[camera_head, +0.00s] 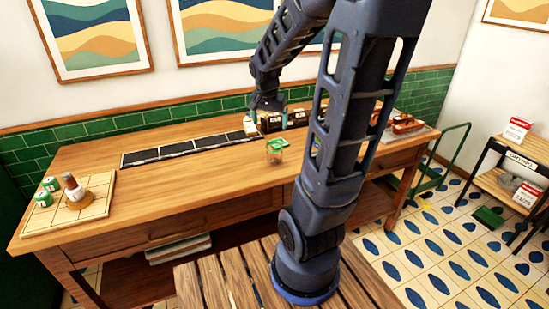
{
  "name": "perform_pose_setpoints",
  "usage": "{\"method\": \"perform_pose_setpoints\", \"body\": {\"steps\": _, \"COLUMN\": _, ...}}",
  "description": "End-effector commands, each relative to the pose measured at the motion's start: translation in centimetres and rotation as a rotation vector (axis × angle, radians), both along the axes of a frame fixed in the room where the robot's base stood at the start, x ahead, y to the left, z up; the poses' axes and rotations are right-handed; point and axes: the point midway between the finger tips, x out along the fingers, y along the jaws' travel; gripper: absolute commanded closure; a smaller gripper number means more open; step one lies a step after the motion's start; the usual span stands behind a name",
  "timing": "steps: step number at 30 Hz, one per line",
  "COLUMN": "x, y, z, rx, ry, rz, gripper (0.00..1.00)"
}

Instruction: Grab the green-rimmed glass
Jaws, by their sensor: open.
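The green-rimmed glass (275,150) stands upright on the wooden counter (190,174), near its front middle. It is small and clear with a green rim. My gripper (267,107) is open above the counter, behind and above the glass in the picture, and apart from it. Its fingertips are small and dark, and no object shows between them.
A board (98,213) with green cans (43,198) and a bottle sits at the counter's left end. A dark strip (165,152) runs along the back. Dark boxes (271,121) and a white carton (250,127) stand behind the glass. The counter left of the glass is clear.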

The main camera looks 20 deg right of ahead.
Motion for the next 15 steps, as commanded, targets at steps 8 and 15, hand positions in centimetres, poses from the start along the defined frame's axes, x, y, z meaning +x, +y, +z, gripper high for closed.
{"method": "perform_pose_setpoints", "body": {"steps": 8, "x": 5.1, "y": -2.0, "z": -5.2, "rx": -0.009, "ry": 0.027, "rz": -0.232, "gripper": 0.1}}
{"method": "perform_pose_setpoints", "body": {"steps": 15, "x": 8.3, "y": -3.5, "z": -9.6, "rx": -0.025, "ry": 0.032, "rz": -0.401, "gripper": 0.1}}
